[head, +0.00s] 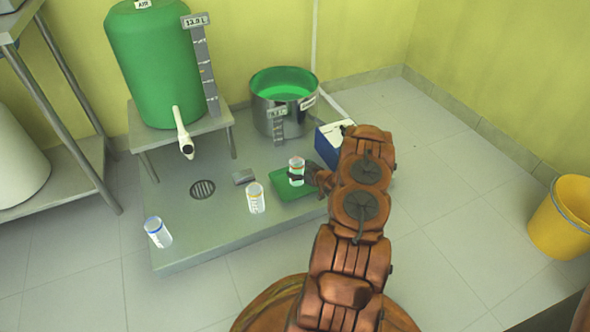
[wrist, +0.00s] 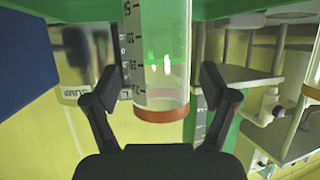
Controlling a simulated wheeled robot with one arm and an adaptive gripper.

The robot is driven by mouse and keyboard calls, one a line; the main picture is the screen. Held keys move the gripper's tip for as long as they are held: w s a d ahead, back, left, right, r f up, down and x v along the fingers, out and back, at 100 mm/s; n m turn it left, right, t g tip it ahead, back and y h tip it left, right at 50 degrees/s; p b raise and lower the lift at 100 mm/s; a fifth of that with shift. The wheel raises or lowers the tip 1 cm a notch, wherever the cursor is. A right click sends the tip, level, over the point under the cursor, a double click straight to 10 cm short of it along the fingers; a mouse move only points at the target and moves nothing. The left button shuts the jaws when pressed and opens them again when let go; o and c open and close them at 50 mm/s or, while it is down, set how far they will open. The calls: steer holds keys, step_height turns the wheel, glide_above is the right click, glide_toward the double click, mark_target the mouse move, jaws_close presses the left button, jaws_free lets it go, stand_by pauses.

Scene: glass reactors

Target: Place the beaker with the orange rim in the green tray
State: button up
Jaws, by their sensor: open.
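The beaker with the orange rim (head: 297,172) stands upright in the green tray (head: 296,196), towards its back edge. It also shows in the wrist view (wrist: 162,75), upside down in the picture, with its orange rim low and the green of the tray at the top. My gripper (head: 312,177) is at the beaker's right side in the head view. In the wrist view my gripper (wrist: 162,85) is open, with one finger on each side of the beaker and a visible gap on both sides. The beaker's base is cut off in the wrist view.
A beaker with a yellowish rim (head: 255,198) stands left of the tray, and a blue-rimmed one (head: 158,232) farther left. A steel pot with green liquid (head: 284,103) and a blue box (head: 330,146) stand behind. A yellow bucket (head: 562,217) is at right.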

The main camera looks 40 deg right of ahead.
steer(key=d+p+v, duration=0.1)
steer(key=p+v, duration=0.3)
steer(key=v, duration=0.6)
steer(key=w+a+r+n+g+h, duration=0.1)
steer(key=w+r+g, duration=0.15)
steer(key=r, duration=0.25)
steer(key=w+a+r+g, duration=0.2)
steer(key=r+g, duration=0.1)
steer(key=r, duration=0.2)
steer(key=s+a+r+g+h, duration=0.1)
steer(key=s+a+r+g, duration=0.25)
steer(key=a+r, duration=0.85)
steer(key=s+a+r+g+y, duration=0.1)
steer(key=s+a+r, duration=0.4)
steer(key=s+a, duration=0.5)
steer(key=s+a+r+g+y, duration=0.1)
steer(key=s+a+r+g, duration=0.3)
steer(key=s+a, duration=0.6)
steer(key=s+a+r+g+y, duration=0.1)
steer(key=s+a+r+g, duration=0.1)
steer(key=s+a+r, duration=0.5)
steer(key=s+a, duration=0.3)
steer(key=shift+s+g, duration=0.15)
steer(key=shift+g, duration=0.25)
steer(key=shift+a, duration=0.1)
